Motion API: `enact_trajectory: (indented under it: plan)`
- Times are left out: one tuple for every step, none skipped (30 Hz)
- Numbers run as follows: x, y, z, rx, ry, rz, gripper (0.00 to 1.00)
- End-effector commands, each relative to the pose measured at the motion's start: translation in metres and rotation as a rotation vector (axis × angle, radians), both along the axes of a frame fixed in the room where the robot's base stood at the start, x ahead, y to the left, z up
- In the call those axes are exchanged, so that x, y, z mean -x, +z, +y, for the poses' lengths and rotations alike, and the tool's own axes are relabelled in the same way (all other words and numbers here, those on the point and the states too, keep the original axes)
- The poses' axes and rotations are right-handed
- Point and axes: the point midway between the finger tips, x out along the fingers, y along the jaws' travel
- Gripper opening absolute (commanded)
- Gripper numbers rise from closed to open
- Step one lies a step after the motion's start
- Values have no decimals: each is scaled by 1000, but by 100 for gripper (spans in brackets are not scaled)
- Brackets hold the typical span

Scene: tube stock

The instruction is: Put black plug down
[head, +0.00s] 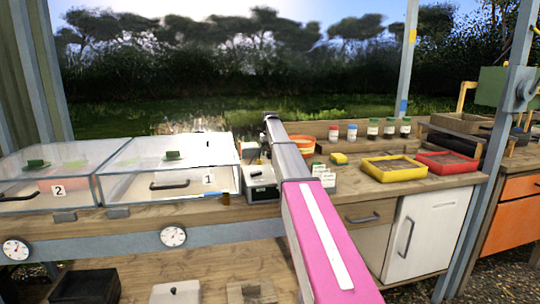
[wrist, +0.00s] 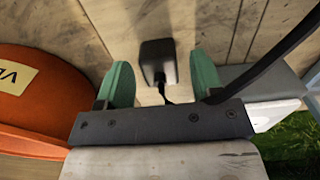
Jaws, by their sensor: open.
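The black plug (wrist: 157,60) lies on the pale wooden bench top (wrist: 210,20) in the wrist view, with a dark cable at its lower end. My gripper (wrist: 155,80) is open, with one green finger on each side of the plug. A gap shows between the plug and each finger, so the plug is not gripped. In the head view my pink and grey arm reaches over the bench; I cannot make out the plug there.
An orange tub with a label (wrist: 45,95) stands close at the left in the wrist view. A dark cable (wrist: 265,65) runs along the right. In the head view, clear cases (head: 170,165) stand left, and yellow (head: 398,178) and red trays (head: 447,170) right.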

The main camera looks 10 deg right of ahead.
Motion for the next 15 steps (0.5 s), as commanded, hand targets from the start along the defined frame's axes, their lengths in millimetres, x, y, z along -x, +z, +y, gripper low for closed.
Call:
enact_trajectory:
  plan:
    - [-1,9,0,0,0,-2,61]
    - [-1,15,0,0,0,-2,61]
    - [-1,23,0,0,0,-3,61]
    - [-1,29,0,0,0,-2,61]
    - [-1,36,0,0,0,-2,61]
    - [-1,44,0,0,0,-2,61]
    - [-1,51,0,0,0,-3,61]
    - [-1,57,0,0,0,-3,61]
    - [-1,66,0,0,0,-2,61]
    - [-1,71,0,0,0,-2,61]
    - [-1,77,0,0,0,-2,61]
    - [-1,84,0,0,0,-2,61]
    - [-1,89,0,0,0,-2,61]
    - [-1,94,0,0,0,-2,61]
    - [-1,99,0,0,0,-1,61]
